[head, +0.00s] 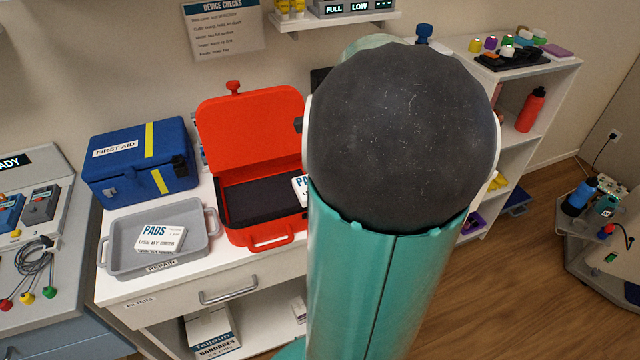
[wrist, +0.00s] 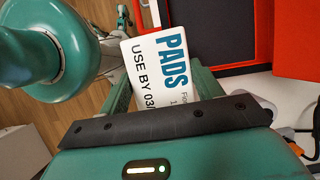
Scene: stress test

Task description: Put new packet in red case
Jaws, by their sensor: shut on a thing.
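The red case (head: 250,130) stands open on the white counter, its lid up and a black insert (head: 255,196) inside. My gripper (wrist: 163,82) is shut on a white packet (wrist: 160,60) marked PADS and USE BY. In the head view the edge of this packet (head: 300,188) shows at the right side of the case; my arm hides the rest of it and the gripper. In the wrist view the case's black interior (wrist: 205,30) lies just beyond the packet. I cannot tell the packet's height above the case. Another PADS packet (head: 160,238) lies in the grey tray (head: 122,262).
A blue first aid box (head: 140,165) stands left of the case, behind the tray marked REPAIR. A device with cables (head: 40,265) is at far left. Shelves with a red bottle (head: 531,108) stand at right. The case's left part is clear.

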